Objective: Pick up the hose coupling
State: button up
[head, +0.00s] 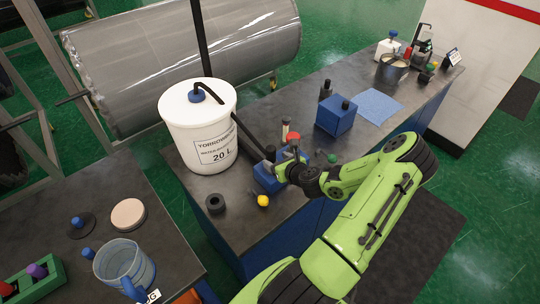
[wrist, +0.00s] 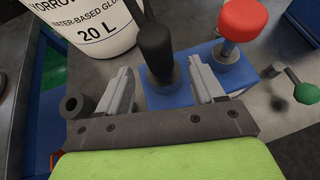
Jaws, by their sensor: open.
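A black fitting with a thick, ribbed body (wrist: 157,42) shows between my gripper's fingers in the wrist view. It seems to be the hose coupling, at the end of the black hose from the white bucket. Its lower end stands at a blue block (wrist: 168,98). In the head view the fitting (head: 270,153) is small and partly hidden by my arm. My gripper (wrist: 160,72) is open, one finger on each side of the fitting, with gaps visible. It also shows in the head view (head: 280,170), low over the blue block.
The white 20 L bucket (head: 203,130) stands left of the gripper. A red knob (wrist: 243,18) rises close on the right, with a green-knobbed lever (wrist: 306,93) beyond. A black hollow cylinder (head: 215,203) and yellow knob (head: 263,201) are in front. A blue box (head: 335,118) stands behind.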

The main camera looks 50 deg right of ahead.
aim_at(274, 157)
jog(key=x, duration=0.5)
jog(key=shift+w, duration=0.2)
jog(key=shift+s, duration=0.15)
jog(key=shift+c, duration=0.7)
jog(key=c, duration=1)
jog(key=shift+r, duration=0.15)
